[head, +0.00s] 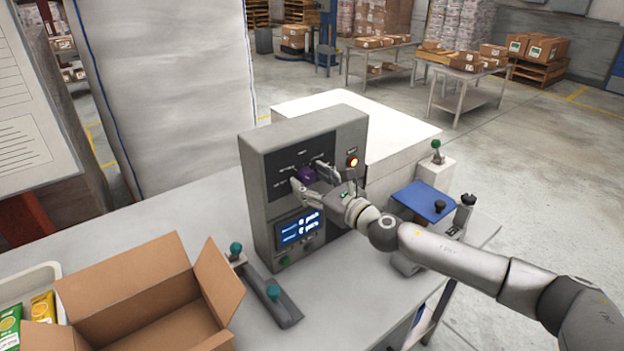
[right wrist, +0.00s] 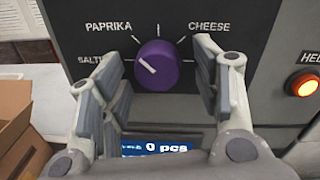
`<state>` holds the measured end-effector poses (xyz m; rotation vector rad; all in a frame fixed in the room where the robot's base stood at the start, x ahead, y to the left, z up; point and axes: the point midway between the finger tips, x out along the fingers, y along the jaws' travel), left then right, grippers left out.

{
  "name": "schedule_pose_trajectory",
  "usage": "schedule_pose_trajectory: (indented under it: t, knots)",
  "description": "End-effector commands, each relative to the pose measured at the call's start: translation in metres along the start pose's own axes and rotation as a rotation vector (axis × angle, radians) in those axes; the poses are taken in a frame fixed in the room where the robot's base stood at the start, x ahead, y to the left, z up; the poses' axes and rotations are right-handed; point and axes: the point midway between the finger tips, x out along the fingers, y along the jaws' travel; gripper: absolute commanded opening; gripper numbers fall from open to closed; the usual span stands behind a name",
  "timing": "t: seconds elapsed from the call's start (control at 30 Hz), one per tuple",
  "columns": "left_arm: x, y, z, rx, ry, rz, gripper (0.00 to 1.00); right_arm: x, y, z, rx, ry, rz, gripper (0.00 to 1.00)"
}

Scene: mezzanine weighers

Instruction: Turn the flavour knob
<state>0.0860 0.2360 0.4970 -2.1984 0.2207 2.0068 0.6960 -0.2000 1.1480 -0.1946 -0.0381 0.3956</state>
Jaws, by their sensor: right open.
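The purple flavour knob (right wrist: 170,66) sits on the dark panel of a grey machine (head: 262,205). In the right wrist view its white pointer line points up and left, between the partly hidden label at far left and PAPRIKA. CHEESE is at the upper right. My right gripper (right wrist: 158,72) is open, with one finger on each side of the knob and visible gaps to it. In the head view the knob (head: 306,174) is partly behind the gripper. My left gripper is not in view.
An orange lit button (right wrist: 304,84) is right of the knob, and a blue-lit display (head: 298,227) is below it. A blue plate (head: 424,201) is at right.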

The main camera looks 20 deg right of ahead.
Motion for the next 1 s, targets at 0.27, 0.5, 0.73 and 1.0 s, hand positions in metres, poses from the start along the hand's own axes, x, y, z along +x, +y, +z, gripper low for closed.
schedule_pose_trajectory:
  t: [0.27, 0.5, 0.73, 1.0]
  knots:
    - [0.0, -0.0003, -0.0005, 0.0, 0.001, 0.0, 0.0, 0.0007, 0.0003, 0.0001, 0.0, 0.0, 0.0, 0.55]
    - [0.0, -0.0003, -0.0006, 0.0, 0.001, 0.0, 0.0, 0.0005, 0.0001, 0.0002, 0.001, 0.0, 0.0, 0.24]
    - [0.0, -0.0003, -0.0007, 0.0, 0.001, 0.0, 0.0, 0.0005, 0.0, 0.0001, 0.005, -0.001, 0.0, 0.12]
    - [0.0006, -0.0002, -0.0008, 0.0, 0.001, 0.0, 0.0, 0.0007, 0.0006, 0.0, 0.086, -0.005, -0.001, 0.12]
